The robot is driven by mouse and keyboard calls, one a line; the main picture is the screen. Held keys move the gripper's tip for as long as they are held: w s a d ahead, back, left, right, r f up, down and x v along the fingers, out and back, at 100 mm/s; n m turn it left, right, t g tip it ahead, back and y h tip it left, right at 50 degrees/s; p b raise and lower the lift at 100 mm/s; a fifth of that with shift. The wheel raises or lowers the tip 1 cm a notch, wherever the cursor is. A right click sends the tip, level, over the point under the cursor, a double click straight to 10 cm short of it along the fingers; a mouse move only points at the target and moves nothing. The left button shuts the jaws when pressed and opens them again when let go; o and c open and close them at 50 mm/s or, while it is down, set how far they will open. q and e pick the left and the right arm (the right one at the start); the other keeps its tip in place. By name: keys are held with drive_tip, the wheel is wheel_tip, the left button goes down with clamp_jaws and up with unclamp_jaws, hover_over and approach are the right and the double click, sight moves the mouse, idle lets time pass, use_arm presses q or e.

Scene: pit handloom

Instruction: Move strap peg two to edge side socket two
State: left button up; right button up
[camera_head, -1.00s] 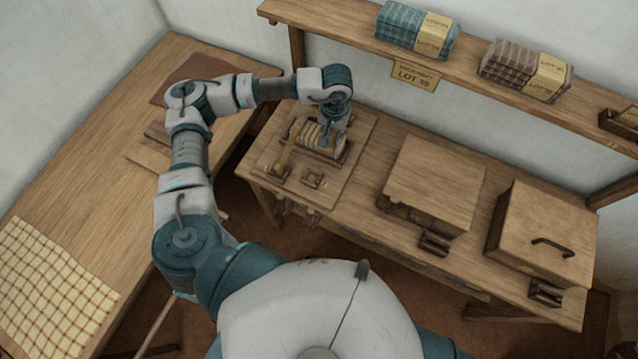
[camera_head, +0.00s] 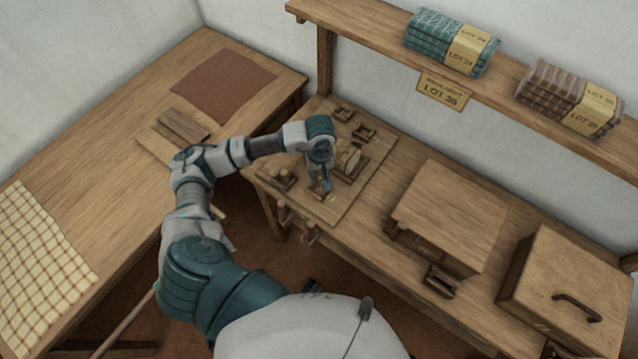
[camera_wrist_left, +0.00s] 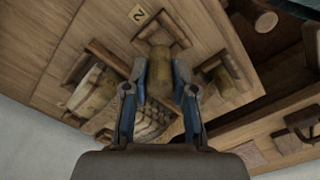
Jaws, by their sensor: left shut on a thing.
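My left gripper (camera_head: 321,188) is over the front part of a wooden board (camera_head: 357,182) on the bench. In the left wrist view its fingers (camera_wrist_left: 160,88) are shut on a brown cylindrical peg (camera_wrist_left: 163,65). The peg's far end is at a square wooden socket (camera_wrist_left: 153,31) beside a tag marked 2 (camera_wrist_left: 137,14). I cannot tell whether the peg is seated in it. A cradle with pale straps (camera_head: 351,160) sits just right of the gripper in the head view. My right gripper is out of view.
Two small sockets are at the board's back, one (camera_head: 342,114) left of the other (camera_head: 364,132); another holder (camera_head: 277,178) is at its left. A wooden box (camera_head: 450,215) and a handled box (camera_head: 572,290) stand to the right. A shelf (camera_head: 385,40) runs behind.

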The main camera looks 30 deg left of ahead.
sight(320, 182)
use_arm(q)
drive_tip(key=shift+d+f, duration=0.25)
drive_tip(key=shift+f, duration=0.5)
drive_tip(key=f, duration=0.1)
drive_tip(key=a+f, duration=0.1)
drive_tip(key=f, duration=0.1)
drive_tip(key=shift+f, duration=0.2)
drive_tip(key=shift+a, duration=0.25)
drive_tip(key=o, duration=0.8)
drive_tip(key=shift+o, duration=0.7)
drive_tip(key=shift+d, duration=0.2)
drive_tip(key=shift+d+r, duration=0.1)
drive_tip(key=shift+d, duration=0.2)
drive_tip(key=shift+r, duration=0.25)
drive_tip(key=r, duration=1)
drive_tip(key=shift+a+r, duration=0.2)
drive_tip(key=shift+r, duration=0.1)
drive_tip(key=shift+d+r, duration=0.15)
drive_tip(key=shift+r, duration=0.3)
drive_tip(key=shift+a+f, duration=0.1)
drive_tip(key=shift+a, duration=0.15)
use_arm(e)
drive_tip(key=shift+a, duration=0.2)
